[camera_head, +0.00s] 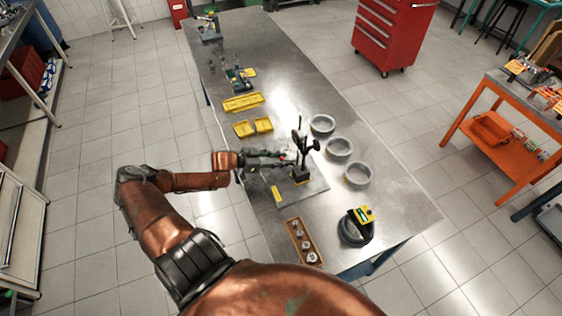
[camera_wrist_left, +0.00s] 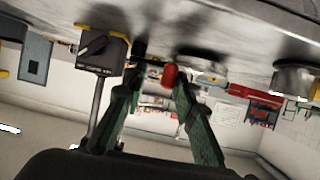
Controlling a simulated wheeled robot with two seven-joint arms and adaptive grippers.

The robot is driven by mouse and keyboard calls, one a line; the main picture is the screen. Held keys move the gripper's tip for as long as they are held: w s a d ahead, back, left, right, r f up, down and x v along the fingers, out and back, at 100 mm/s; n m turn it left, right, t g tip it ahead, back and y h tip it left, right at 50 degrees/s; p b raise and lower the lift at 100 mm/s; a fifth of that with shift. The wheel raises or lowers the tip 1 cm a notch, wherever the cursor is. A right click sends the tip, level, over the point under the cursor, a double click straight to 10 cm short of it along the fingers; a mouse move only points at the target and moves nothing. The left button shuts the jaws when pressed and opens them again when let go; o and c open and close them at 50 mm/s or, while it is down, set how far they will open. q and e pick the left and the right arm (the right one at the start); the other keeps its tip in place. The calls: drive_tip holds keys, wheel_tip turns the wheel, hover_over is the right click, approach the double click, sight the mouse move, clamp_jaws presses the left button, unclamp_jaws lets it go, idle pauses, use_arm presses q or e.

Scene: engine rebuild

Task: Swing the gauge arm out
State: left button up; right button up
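The gauge stand (camera_head: 299,152) is a dark upright post with a jointed arm, standing on a dark flat plate (camera_head: 312,188) on the metal table. In the left wrist view, its black block-shaped base (camera_wrist_left: 102,53) shows at upper left, and a red knob (camera_wrist_left: 170,75) on a thin rod sits between the fingertips. My left gripper (camera_head: 287,160) reaches in from the left beside the stand. In the wrist view its two green fingers (camera_wrist_left: 158,85) are apart, with the knob close to the right finger; contact cannot be told. My right gripper is not in view.
Three grey rings (camera_head: 338,149) stand right of the gauge stand. Yellow trays (camera_head: 243,102) lie farther back. A wooden tray (camera_head: 303,242) of metal parts and a dark ring with a yellow-topped device (camera_head: 361,214) are nearer. The table's right edge strip is clear.

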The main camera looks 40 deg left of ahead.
use_arm(q)
drive_tip(key=shift+s+d+f, duration=0.1)
drive_tip(key=shift+s, duration=0.4)
drive_tip(key=v, duration=1.1)
drive_tip(key=shift+a+r, duration=0.25)
drive_tip(key=shift+r, duration=0.05)
